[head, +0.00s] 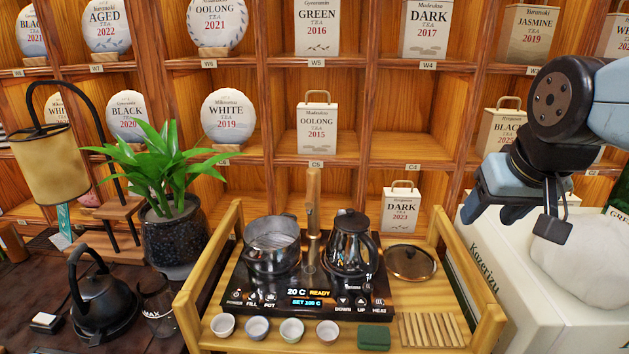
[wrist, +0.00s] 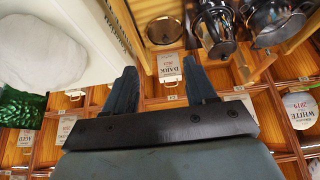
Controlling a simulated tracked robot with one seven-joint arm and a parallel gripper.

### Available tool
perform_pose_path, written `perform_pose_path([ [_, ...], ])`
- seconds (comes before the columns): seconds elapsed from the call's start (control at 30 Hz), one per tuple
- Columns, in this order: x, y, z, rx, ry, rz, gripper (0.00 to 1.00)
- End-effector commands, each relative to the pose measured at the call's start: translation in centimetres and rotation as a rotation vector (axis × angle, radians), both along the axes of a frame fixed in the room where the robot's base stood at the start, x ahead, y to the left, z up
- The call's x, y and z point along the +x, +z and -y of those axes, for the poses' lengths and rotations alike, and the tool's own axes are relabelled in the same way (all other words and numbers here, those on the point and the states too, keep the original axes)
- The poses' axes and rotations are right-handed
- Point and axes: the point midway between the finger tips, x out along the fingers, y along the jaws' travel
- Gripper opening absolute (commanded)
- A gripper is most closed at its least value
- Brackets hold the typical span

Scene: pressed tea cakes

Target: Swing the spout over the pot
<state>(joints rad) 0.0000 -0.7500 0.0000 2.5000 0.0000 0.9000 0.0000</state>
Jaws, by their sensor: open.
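The spout (head: 313,215) is an upright brass-coloured tap with a wooden handle on top, at the back of the black tea stove. It stands between an open steel pot (head: 272,250) on its left and a dark glass kettle (head: 351,243) on its right. I cannot tell exactly which way its outlet points. My gripper (wrist: 160,85) is open and empty. In the head view it hangs at the right, well away from the spout, above a white box. The wrist view also shows the kettle (wrist: 215,30) and the pot (wrist: 277,20) at its upper right edge.
The stove's control panel (head: 307,299) reads 20 C READY. A wooden tray frame with raised side rails (head: 461,262) surrounds the stove. A round lid (head: 410,262), several cups (head: 291,329) and a green sponge (head: 374,338) sit inside. A plant (head: 165,170) stands left; shelves rise behind.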

Motion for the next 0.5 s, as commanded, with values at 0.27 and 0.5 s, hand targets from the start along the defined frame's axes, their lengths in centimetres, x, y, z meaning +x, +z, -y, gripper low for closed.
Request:
perform_pose_path([
  [0.27, 0.3, 0.2, -0.1, 0.002, 0.001, -0.003, 0.47],
  [0.5, 3.5, 2.1, -1.9, 0.023, 0.006, -0.053, 0.47],
])
